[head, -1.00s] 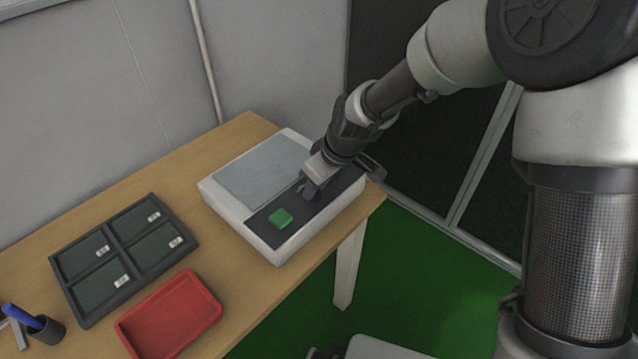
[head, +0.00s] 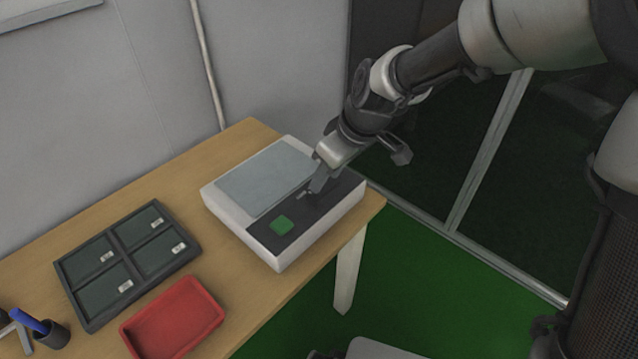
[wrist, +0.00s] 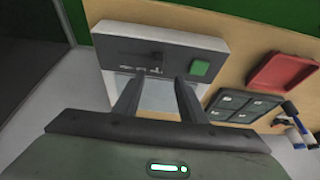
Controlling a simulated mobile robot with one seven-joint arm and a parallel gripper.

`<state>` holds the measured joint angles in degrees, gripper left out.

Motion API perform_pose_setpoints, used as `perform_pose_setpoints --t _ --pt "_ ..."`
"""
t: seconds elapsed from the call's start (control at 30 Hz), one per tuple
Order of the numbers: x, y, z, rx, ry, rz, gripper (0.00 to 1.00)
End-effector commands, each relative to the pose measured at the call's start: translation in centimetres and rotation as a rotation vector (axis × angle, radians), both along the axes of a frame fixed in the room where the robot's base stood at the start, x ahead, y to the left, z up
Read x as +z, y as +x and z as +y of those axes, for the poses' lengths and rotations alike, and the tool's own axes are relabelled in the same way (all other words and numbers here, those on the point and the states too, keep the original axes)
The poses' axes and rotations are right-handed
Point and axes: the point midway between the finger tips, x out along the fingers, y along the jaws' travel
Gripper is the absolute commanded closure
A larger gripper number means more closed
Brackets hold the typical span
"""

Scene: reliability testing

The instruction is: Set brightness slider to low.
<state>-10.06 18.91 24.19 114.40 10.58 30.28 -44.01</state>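The device is a white box (head: 283,257) with a grey screen and a dark control panel (head: 337,190). A green button (head: 282,225) sits on the panel; it also shows in the wrist view (wrist: 200,68). The brightness slider is hard to make out; a dark slot-like feature (wrist: 148,58) with small white markings below it lies on the panel left of the button in the wrist view. My gripper (head: 318,186) is over the panel, beyond the button. In the wrist view its two fingers (wrist: 158,80) are apart with nothing seen between them. Contact with the panel cannot be told.
The box stands near the right end of a wooden table (head: 250,307). A dark four-compartment tray (head: 122,252), a red tray (head: 221,309) and a pen cup (head: 52,338) stand to its left. A wall is behind; green floor (head: 430,270) lies right.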

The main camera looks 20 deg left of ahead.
Motion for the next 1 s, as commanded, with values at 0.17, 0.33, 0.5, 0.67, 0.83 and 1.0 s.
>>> perform_pose_setpoints --t 0.17,0.33,0.5,0.67,0.83,1.0 --pt "4.1 -0.5 -1.5 -0.002 0.001 -0.004 0.62" --pt "6.2 -0.9 -2.3 -0.001 0.000 -0.002 0.62" --pt "7.0 -1.2 -2.6 0.000 0.000 0.001 0.62" --pt "7.1 -1.2 -2.6 0.000 0.000 0.001 0.62" --pt "7.0 -1.2 -2.6 0.000 0.000 0.001 0.62" --pt "7.1 -1.2 -3.0 -0.009 -0.003 0.002 0.62"
